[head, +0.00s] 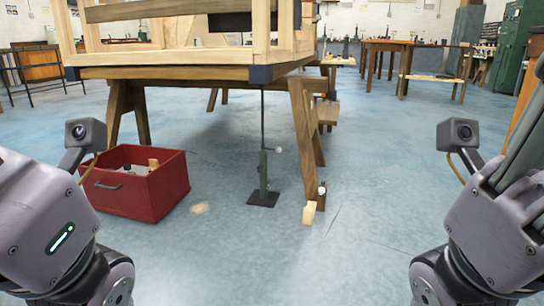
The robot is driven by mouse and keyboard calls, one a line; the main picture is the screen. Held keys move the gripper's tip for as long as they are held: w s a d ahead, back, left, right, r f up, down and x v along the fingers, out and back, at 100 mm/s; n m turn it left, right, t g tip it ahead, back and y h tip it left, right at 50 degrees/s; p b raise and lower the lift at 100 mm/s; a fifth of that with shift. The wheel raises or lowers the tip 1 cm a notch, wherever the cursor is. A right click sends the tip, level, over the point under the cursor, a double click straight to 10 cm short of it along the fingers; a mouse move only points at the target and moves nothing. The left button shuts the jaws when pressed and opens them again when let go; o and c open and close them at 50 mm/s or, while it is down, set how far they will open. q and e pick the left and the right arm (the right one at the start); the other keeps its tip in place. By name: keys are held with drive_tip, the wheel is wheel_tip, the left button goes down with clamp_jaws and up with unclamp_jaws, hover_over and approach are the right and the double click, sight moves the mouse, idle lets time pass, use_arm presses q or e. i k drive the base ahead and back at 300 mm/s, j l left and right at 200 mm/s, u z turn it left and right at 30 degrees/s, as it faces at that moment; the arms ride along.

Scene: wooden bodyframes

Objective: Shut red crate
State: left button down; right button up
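The red crate (158,195) sits on the floor at the left, below and in front of the wooden workbench. It is a box with a dark handle on its left-facing side. Its top is open, and a few small wooden and dark items show inside. I see no lid standing up from it. My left arm is at the lower left, partly in front of the crate's near left side. My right arm is at the lower right, well away from the crate. Neither gripper's fingers are in view.
The workbench (180,73) carries a wooden frame (262,40) and stands on trestle legs. A green metal stand (263,175) and small wood blocks (309,214) are right of the crate. Sawdust (200,208) lies beside it.

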sight(148, 198)
drive_tip(key=j+u, duration=0.1)
drive_tip(key=u, duration=0.4)
drive_tip(key=j+u, duration=0.1)
drive_tip(key=u, duration=0.4)
